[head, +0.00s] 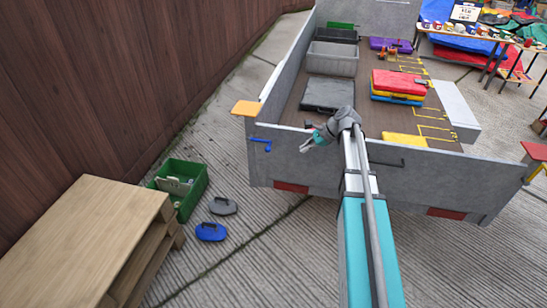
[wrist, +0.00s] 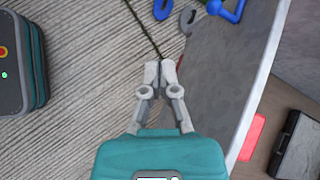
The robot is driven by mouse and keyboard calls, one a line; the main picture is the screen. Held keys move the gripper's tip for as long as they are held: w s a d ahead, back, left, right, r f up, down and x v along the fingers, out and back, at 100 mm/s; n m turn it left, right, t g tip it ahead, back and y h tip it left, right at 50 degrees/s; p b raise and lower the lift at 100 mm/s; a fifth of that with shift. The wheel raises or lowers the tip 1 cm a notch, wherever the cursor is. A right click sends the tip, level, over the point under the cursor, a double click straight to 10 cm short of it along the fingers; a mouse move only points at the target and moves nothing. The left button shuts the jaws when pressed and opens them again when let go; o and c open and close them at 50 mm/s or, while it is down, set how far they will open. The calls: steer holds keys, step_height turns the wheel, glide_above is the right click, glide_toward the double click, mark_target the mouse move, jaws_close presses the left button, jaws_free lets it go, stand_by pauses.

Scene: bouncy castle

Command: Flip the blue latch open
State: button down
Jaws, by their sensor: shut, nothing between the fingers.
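The blue latch (head: 262,144) is a small bent lever on the outer face of the trailer's grey wall (head: 430,172), near its left end. In the wrist view the blue latch (wrist: 232,12) shows at the top edge, partly cut off. My gripper (head: 304,148) is in front of the wall, to the right of the latch and apart from it. In the wrist view my gripper (wrist: 159,65) has its fingertips together with nothing between them, over the paved ground and left of the wall.
A blue pad (head: 211,231) and a grey pad (head: 222,206) lie on the ground. Cases, including a red one (head: 398,82), and grey bins (head: 333,60) sit on the trailer bed.

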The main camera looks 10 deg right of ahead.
steer(key=w+d+f+m+t+y+b, duration=0.2)
steer(key=w+d+f+m+b, duration=0.3)
steer(key=w+d+m+b, duration=0.1)
steer(key=shift+w+d+b, duration=0.3)
steer(key=shift+d+b, duration=0.45)
steer(key=shift+b, duration=0.15)
steer(key=shift+a, duration=0.1)
steer(key=b+x, duration=0.9)
steer(key=x, duration=0.9)
steer(key=shift+w+a+b, duration=0.1)
steer(key=shift+a+b, duration=0.3)
steer(key=shift+a, duration=0.05)
steer(key=shift+w+a+f, duration=0.15)
steer(key=shift+w+a, duration=0.1)
steer(key=shift+a, duration=0.3)
steer(key=shift+w+a+r+p, duration=0.1)
steer(key=shift+a+r+p, duration=0.05)
steer(key=shift+r+p, duration=0.8)
steer(key=shift+a+r+p, duration=0.15)
steer(key=shift+r+p, duration=0.7)
steer(key=shift+r, duration=0.15)
steer(key=shift+a+r, duration=0.15)
steer(key=shift+a, duration=0.1)
